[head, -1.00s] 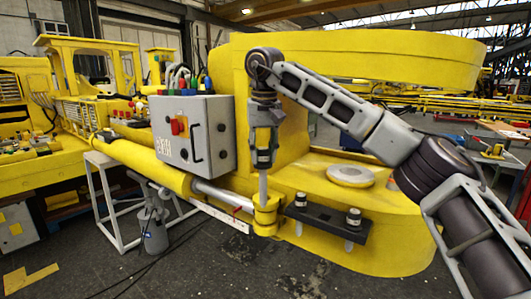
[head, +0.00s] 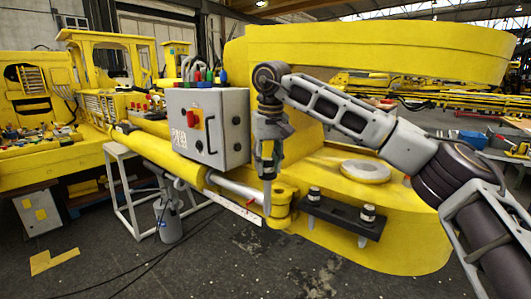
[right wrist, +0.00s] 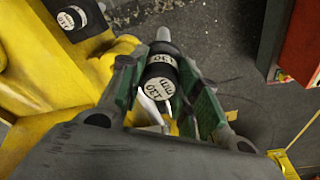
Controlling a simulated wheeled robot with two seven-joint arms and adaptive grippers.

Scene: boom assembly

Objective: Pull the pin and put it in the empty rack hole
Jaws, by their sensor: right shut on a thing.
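The pin (head: 267,196) is a grey metal rod with a black, lettered cap. My right gripper (head: 267,160) is shut on its cap end and points down, the pin hanging roughly upright. In the head view its lower tip shows in front of the left side of the yellow lug (head: 283,205) at the cylinder rod's end. The right wrist view shows the cap (right wrist: 161,78) between the green-lined fingers. A black rack (head: 338,217) on the yellow boom holds two capped pins (head: 314,194) (head: 368,212). I cannot make out its empty hole. My left gripper is not in view.
A grey control box (head: 208,127) stands left of the gripper, above the yellow cylinder (head: 160,158). The boom's upper arm (head: 390,50) overhangs behind. A pale round disc (head: 366,171) lies behind the rack. A grey canister (head: 168,222) stands on the floor at left.

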